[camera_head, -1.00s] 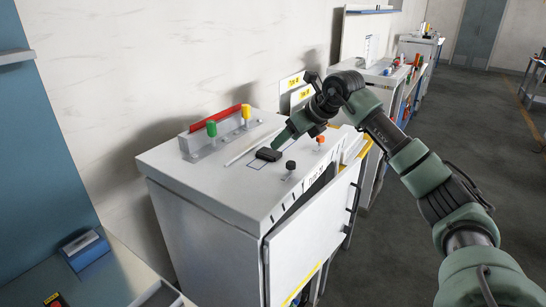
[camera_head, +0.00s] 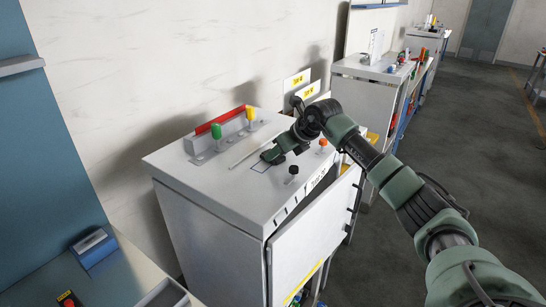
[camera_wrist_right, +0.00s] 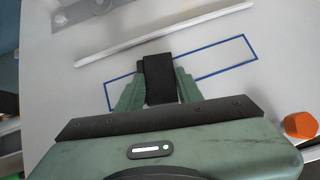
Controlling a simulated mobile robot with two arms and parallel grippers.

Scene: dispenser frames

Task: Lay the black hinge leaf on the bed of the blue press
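The black hinge leaf (camera_wrist_right: 160,78) sits between the green fingers of my right gripper (camera_wrist_right: 160,92) in the right wrist view. The fingers lie against both its sides and look shut on it. In the head view my right gripper (camera_head: 270,157) is low over the white cabinet's top, and it hides most of the leaf. I cannot tell whether the leaf still touches the cabinet top. A blue device (camera_head: 95,247), which looks like the blue press, stands on the bench at lower left. My left gripper is not in view.
The white cabinet (camera_head: 205,185) carries a blue outline (camera_wrist_right: 225,60), a pale strip, a red bar (camera_head: 220,120), green and yellow knobs behind, and black (camera_head: 293,170) and orange (camera_head: 322,143) knobs close to my gripper. A gap separates cabinet and bench (camera_head: 125,280).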

